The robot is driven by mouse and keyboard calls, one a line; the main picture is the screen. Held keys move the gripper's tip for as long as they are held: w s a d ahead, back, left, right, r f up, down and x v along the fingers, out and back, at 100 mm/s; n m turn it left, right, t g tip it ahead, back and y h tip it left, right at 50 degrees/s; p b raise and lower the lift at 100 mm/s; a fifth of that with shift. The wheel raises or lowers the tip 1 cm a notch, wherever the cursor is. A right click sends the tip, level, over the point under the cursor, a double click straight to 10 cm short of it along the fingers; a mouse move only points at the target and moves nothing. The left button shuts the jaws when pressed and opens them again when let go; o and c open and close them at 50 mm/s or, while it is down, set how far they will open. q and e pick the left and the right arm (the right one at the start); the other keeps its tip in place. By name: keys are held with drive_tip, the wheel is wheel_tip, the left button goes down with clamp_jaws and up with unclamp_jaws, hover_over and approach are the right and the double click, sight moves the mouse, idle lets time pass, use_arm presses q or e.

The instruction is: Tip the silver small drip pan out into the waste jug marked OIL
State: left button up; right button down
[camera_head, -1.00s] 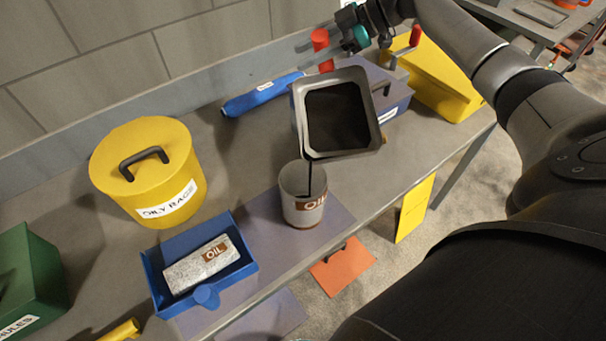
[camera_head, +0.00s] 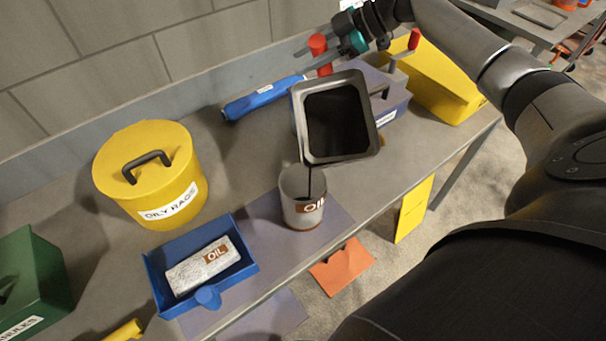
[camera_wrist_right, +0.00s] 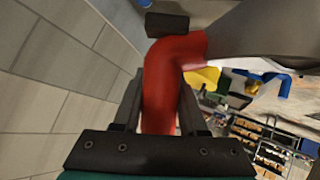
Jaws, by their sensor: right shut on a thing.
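The silver small drip pan (camera_head: 368,105) is in the air, steeply tilted with its dark inside facing me. A thin dark stream runs from its lower left corner into the grey waste jug (camera_head: 290,208), whose brown label reads OIL. The jug stands upright on the bench below that corner. My right gripper (camera_head: 318,56) is behind the pan, shut on a red handle; the pan hides how the handle joins it. In the right wrist view the red handle (camera_wrist_right: 160,95) sits between the fingers. My left gripper is not in view.
A yellow OILY RAGS can (camera_head: 120,185) and a blue tray (camera_head: 158,262) holding an OIL-labelled block (camera_head: 200,270) stand left of the jug. A blue bottle-like thing (camera_head: 262,99) lies behind. A purple box (camera_head: 395,105) and yellow case (camera_head: 440,90) stand right. The bench's front edge is close.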

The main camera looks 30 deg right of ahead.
drive_tip(key=shift+s+a+r+p, duration=0.15)
drive_tip(key=shift+a+r+p, duration=0.2)
drive_tip(key=shift+p, duration=0.25)
